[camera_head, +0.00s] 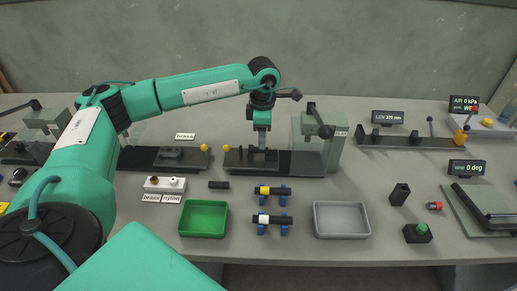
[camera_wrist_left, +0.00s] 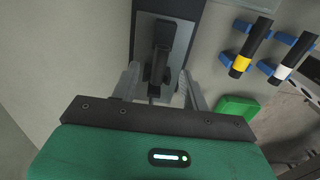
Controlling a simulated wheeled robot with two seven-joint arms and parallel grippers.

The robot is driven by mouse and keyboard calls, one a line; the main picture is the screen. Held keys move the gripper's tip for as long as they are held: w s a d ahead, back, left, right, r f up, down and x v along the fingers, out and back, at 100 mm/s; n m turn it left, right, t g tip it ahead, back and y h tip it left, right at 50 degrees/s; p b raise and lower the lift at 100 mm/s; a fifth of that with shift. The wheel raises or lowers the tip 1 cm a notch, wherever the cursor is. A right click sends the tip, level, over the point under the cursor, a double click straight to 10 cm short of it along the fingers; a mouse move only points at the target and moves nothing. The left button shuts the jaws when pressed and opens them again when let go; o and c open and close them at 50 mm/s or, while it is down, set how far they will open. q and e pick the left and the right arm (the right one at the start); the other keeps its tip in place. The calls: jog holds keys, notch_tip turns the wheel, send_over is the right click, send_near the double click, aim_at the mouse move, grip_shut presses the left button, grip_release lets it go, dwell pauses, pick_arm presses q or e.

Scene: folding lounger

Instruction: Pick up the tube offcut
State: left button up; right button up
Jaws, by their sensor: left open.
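A short dark tube piece (camera_head: 218,184), which looks like the tube offcut, lies on the table just right of the small white block and behind the green tray. I cannot make it out in the left wrist view. My left gripper (camera_head: 262,147) points down over the dark fixture (camera_head: 300,163), behind and right of that piece. In the left wrist view my left gripper (camera_wrist_left: 158,88) is open, its fingers on either side of a dark upright part (camera_wrist_left: 161,45) of the fixture. I cannot tell whether they touch it. My right gripper is not in view.
The green tray (camera_head: 204,234) and a grey tray (camera_head: 342,234) stand at the front. Between them, two dark banded tubes (camera_head: 272,190) rest on blue cradles. The white block (camera_head: 165,184) sits left. A grey clamp housing (camera_head: 335,150) stands right of my gripper.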

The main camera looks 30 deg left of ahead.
aim_at(258, 150)
pick_arm(q)
notch_tip(258, 150, down, 4)
jog(key=shift+f+p, duration=0.2)
jog(key=shift+p, duration=0.3)
jog(key=shift+c, duration=0.6)
grip_shut()
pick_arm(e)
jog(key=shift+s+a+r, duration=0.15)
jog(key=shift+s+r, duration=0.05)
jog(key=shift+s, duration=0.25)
pick_arm(q)
jog(key=shift+r, duration=0.1)
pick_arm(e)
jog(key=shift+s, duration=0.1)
